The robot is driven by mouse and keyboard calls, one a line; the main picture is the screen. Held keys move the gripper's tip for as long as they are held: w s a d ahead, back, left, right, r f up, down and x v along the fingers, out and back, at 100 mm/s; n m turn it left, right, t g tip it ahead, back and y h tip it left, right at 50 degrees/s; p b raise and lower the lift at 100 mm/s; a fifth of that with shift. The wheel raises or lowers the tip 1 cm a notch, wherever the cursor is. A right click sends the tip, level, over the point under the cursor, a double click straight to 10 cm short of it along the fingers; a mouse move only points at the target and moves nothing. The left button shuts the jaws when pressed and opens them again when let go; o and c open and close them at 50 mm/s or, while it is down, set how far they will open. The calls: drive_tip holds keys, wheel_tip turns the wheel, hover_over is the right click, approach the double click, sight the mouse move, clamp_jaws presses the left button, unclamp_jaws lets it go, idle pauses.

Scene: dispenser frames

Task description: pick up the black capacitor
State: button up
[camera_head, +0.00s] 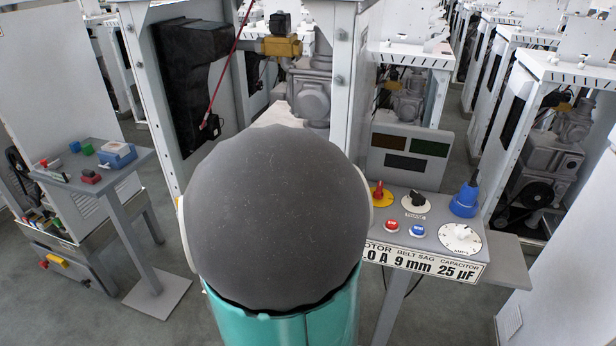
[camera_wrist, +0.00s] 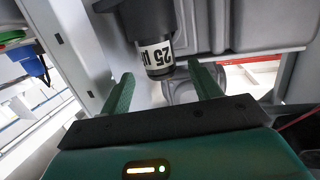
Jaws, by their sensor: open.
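The black capacitor (camera_wrist: 151,28) is a dark cylinder with a white band reading "25 µ" in the wrist view. It hangs at the top centre, with its labelled end toward my gripper (camera_wrist: 160,72). My gripper is open. Its two green fingers lie left and right of the capacitor's labelled end in the picture. The capacitor's far end runs out of the frame. In the head view, my own arm covers the middle, and neither the gripper nor the capacitor shows.
In the head view, a dispenser frame (camera_head: 341,75) stands behind my arm, with a control panel (camera_head: 468,241) at right carrying knobs, buttons and a blue part (camera_head: 466,199). A small grey table (camera_head: 123,170) at left holds coloured parts. Grey floor is open at lower left.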

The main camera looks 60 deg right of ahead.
drive_tip(key=d, duration=0.3)
drive_tip(key=d+f, duration=0.1)
drive_tip(key=d, duration=0.2)
drive_tip(key=shift+a, duration=0.1)
drive_tip(key=c, duration=1.1)
